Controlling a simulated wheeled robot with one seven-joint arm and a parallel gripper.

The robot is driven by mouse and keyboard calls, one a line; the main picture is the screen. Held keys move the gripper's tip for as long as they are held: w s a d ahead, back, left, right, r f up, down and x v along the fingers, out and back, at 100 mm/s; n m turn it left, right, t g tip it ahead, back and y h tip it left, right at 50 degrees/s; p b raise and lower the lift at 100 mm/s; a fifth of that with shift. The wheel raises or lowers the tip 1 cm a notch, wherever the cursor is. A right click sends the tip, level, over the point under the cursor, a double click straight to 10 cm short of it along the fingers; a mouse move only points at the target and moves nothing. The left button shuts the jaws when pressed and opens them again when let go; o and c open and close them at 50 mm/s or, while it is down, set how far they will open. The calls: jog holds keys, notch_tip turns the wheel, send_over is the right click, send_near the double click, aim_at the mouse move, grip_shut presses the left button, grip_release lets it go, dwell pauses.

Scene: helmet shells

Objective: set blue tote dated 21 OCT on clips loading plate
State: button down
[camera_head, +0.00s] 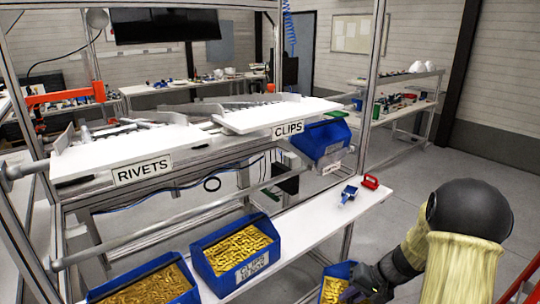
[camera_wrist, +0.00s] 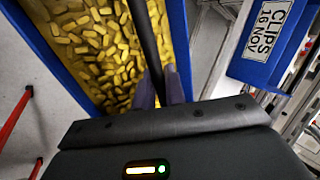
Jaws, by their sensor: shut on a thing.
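My gripper (camera_head: 362,284) is shut on a blue tote (camera_head: 330,294) full of yellow pieces, at the bottom edge of the head view. The held tote (camera_wrist: 92,92) fills the upper left of the wrist view, with my fingers (camera_wrist: 160,88) at its wall. Its label is hidden, so its date cannot be read. The clips loading plate (camera_head: 265,122) is a white sloped plate marked CLIPS, up and left of my gripper, with no tote on its top surface.
A blue tote (camera_wrist: 262,70) labelled CLIPS 16 NOV stands on the lower shelf (camera_head: 310,222); another yellow-filled tote (camera_head: 95,297) is left of it. The RIVETS plate (camera_head: 95,160) is left. Frame posts (camera_head: 372,90) stand between.

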jog(key=f+n, duration=0.1)
jog(key=f, duration=0.1)
jog(key=w+a+f+n+g, duration=0.1)
jog(key=f, duration=0.2)
jog(key=w+f+n+g, duration=0.1)
jog(key=f+n, duration=0.1)
jog(key=f, duration=0.1)
jog(key=shift+w+a+y, duration=0.25)
jog(key=shift+a+y, duration=0.05)
jog(key=shift+d, duration=0.1)
